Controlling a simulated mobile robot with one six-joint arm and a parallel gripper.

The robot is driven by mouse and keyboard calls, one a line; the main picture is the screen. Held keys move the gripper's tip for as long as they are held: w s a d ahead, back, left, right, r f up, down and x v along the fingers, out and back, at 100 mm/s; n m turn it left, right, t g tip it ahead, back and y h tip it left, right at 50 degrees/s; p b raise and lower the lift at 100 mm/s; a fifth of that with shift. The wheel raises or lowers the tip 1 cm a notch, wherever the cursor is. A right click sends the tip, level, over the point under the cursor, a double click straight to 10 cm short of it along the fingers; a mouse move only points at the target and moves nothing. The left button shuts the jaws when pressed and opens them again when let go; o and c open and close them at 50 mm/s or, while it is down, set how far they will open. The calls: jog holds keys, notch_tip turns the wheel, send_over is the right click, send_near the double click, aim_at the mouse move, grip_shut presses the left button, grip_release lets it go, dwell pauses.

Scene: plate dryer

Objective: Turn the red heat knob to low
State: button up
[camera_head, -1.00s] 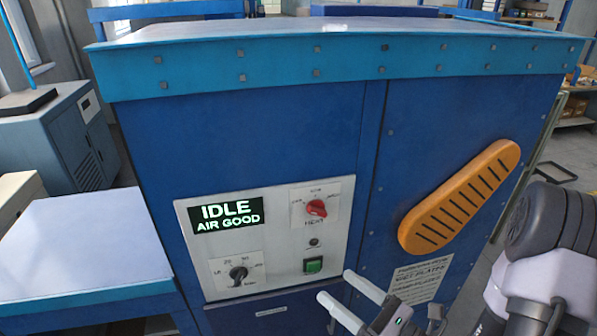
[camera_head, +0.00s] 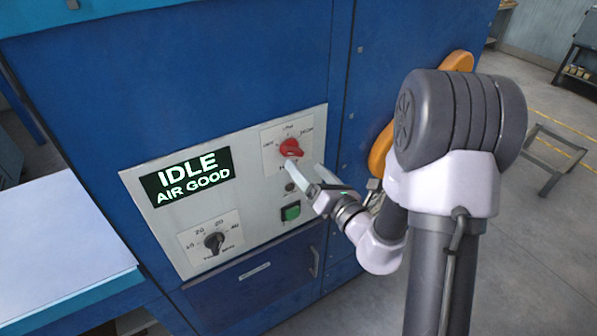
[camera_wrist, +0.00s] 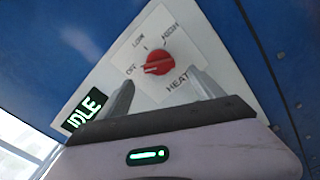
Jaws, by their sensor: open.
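The red heat knob (camera_head: 291,148) sits on a white plate at the upper right of the control panel. In the wrist view the knob (camera_wrist: 158,62) is in the upper middle, with OFF at its left, LOW above it and HIGH at upper right. Its pale mark appears to point left towards OFF. My gripper (camera_head: 306,171) is open just in front of and below the knob. In the wrist view its two fingers (camera_wrist: 160,82) are spread below the knob, one to each side, with nothing between them. I cannot tell whether a fingertip touches the knob.
The panel's IDLE / AIR GOOD display (camera_head: 187,177) is left of the knob. A black dial (camera_head: 214,242) is at lower left. A green button (camera_head: 291,212) is below the knob, close to my gripper. An orange slotted guard (camera_head: 458,62) is partly hidden behind my arm.

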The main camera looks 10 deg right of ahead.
aim_at(294, 154)
jog(key=x, duration=0.5)
jog(key=shift+r+p, duration=0.1)
jog(key=shift+p, duration=0.2)
jog(key=shift+w, duration=0.15)
jog(key=c, duration=1.4)
jog(key=m+p, duration=0.5)
jog(key=shift+a+r+m, duration=0.1)
jog(key=shift+r+m, duration=0.15)
jog(key=shift+m, duration=0.05)
jog(key=m+p, duration=0.3)
jog(key=shift+m+p, duration=0.85)
jog(key=shift+m, duration=0.55)
jog(key=shift+f+m, duration=0.1)
jog(key=shift+m, duration=0.2)
